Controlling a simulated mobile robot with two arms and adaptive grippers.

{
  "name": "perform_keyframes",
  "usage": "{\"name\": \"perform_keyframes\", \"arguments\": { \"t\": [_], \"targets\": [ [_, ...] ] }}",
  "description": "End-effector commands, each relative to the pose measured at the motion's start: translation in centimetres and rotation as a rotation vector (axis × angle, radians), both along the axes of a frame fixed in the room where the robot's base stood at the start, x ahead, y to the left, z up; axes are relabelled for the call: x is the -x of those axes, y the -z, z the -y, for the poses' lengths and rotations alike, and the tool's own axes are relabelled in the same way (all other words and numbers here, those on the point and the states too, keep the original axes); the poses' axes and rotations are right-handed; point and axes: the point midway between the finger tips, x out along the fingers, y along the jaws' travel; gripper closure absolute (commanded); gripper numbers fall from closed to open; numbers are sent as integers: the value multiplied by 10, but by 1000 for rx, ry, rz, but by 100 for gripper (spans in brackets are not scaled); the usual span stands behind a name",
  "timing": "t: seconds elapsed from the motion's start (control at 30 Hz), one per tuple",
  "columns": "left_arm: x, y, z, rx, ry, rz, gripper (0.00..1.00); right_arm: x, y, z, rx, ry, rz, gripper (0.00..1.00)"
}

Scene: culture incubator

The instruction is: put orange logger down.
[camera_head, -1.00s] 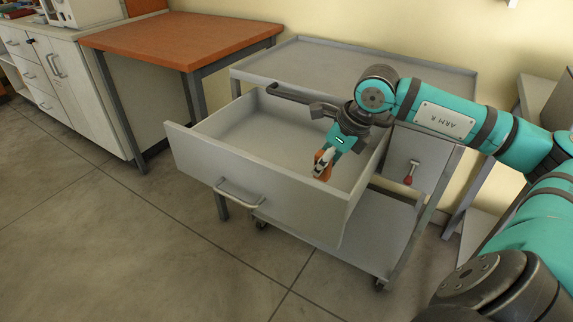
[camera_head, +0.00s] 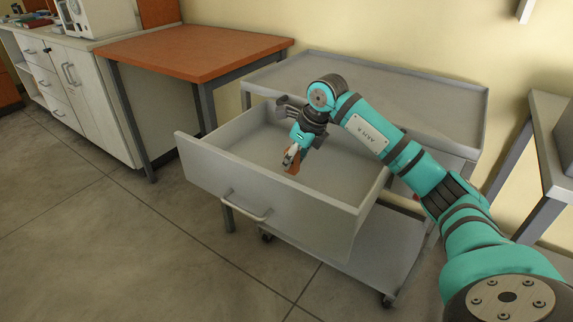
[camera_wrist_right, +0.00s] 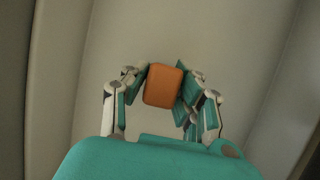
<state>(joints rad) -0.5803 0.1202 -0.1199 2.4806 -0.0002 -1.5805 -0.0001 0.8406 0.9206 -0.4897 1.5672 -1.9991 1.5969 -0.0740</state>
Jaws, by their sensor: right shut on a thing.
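The orange logger (camera_wrist_right: 163,86) is a small rounded block between the fingers of my right gripper (camera_wrist_right: 160,88) in the right wrist view. In the head view my right gripper (camera_head: 291,157) reaches down inside the open drawer (camera_head: 262,197), and the logger (camera_head: 295,161) shows as an orange patch at its fingertips, partly covered by them. The gripper is shut on the logger. The drawer floor around it is bare. Whether the logger touches the drawer floor, I cannot tell. My left gripper is not in view.
The drawer is pulled out of a grey wheeled cart (camera_head: 430,97) with a bare top. An orange-topped table (camera_head: 190,52) stands to the left, beside white cabinets (camera_head: 75,75). Another grey table (camera_head: 548,125) is at the right. The drawer walls surround the gripper.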

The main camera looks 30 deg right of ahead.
Motion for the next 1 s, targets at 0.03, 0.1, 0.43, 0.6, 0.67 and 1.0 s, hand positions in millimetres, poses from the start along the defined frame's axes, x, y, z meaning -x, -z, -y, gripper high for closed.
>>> {"name": "perform_keyframes", "arguments": {
  "t": [0.03, 0.1, 0.43, 0.6, 0.67, 1.0],
  "targets": [
    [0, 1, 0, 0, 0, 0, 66, -10, 1, -2, -4, 2, 2, 100],
    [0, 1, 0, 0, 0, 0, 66, -18, 1, -2, -3, 0, 2, 100],
    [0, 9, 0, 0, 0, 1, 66, -24, 29, -2, 0, -1, -4, 100],
    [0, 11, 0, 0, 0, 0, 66, -24, 38, -2, 0, 0, 1, 100],
    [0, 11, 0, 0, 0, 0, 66, -24, 38, -2, 0, 0, 1, 100],
    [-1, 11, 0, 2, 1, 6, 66, -24, 40, -2, 0, 0, 0, 59]
  ]
}}
